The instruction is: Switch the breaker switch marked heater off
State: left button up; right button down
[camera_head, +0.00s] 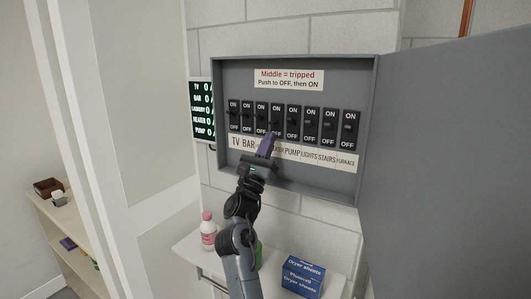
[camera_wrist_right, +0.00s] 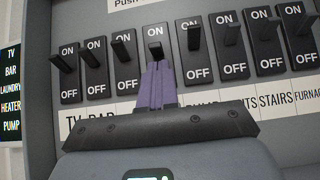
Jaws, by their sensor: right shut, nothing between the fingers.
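The breaker switches stand in a row in an open grey panel box. The heater switch (camera_head: 276,116) is the fourth from the left; in the right wrist view its black lever (camera_wrist_right: 155,49) shows just above my fingertips. Its lever looks nearer the ON end, though its exact position is hard to tell. The label strip (camera_head: 320,156) runs below the switches, and my gripper hides part of it. My right gripper (camera_head: 266,145) is shut and empty, with its purple fingers pointing up in front of the heater switch's lower part. I cannot tell whether they touch it. My left gripper is out of view.
A display (camera_head: 202,110) with green text hangs left of the box. The box door (camera_head: 445,170) stands open at the right. Below, a white shelf holds a pink-and-white bottle (camera_head: 208,232) and a blue dryer-sheet box (camera_head: 303,276). Neighbouring switches stand close on both sides.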

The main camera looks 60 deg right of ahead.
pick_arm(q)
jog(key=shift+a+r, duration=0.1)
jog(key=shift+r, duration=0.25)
pick_arm(e)
jog(key=shift+r, duration=0.75)
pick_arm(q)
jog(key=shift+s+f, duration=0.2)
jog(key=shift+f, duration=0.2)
pick_arm(e)
jog(key=shift+a+r+y, duration=0.15)
jog(key=shift+r+y, duration=0.05)
jog(key=shift+y, duration=0.3)
pick_arm(q)
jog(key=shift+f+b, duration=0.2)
jog(key=shift+b, duration=0.2)
